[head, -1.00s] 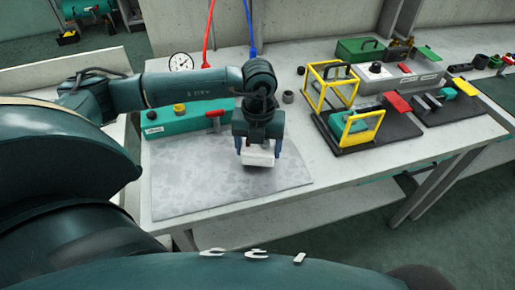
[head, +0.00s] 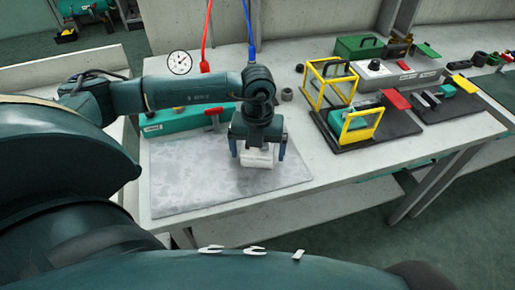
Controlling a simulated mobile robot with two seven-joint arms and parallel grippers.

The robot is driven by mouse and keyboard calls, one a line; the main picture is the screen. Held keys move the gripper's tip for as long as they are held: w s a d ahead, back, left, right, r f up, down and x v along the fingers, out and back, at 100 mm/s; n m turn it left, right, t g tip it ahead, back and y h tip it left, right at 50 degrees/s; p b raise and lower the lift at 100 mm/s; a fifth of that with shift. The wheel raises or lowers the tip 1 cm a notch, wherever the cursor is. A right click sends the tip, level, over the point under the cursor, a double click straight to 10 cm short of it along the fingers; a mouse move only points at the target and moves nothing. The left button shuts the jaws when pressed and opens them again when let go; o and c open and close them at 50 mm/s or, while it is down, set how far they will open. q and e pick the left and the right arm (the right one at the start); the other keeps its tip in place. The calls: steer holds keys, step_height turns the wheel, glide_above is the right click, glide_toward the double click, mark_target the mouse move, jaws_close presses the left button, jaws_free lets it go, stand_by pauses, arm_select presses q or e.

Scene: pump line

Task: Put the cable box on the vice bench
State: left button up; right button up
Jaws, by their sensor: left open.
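A small whitish box (head: 258,159), which looks like the cable box, is at the grey mottled mat (head: 195,180) on the pale bench (head: 345,170). My left gripper (head: 258,157) is over it from above, open, with one finger on each side and small gaps to the box. The gripper body hides the box's upper back part. I cannot tell for sure whether the box rests fully on the mat. My right gripper is not in view.
A teal case (head: 175,119) with a red handle stands behind the mat. A yellow frame (head: 325,87) and a black-based fixture (head: 370,128) stand to the right. Red (head: 206,45) and blue (head: 250,35) hoses hang behind. The mat's left and front are clear.

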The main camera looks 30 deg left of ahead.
arm_select(q)
steer(key=shift+r, duration=0.2)
step_height(320, 180, up, 12)
steer(key=shift+f, duration=0.1)
stand_by(0.7)
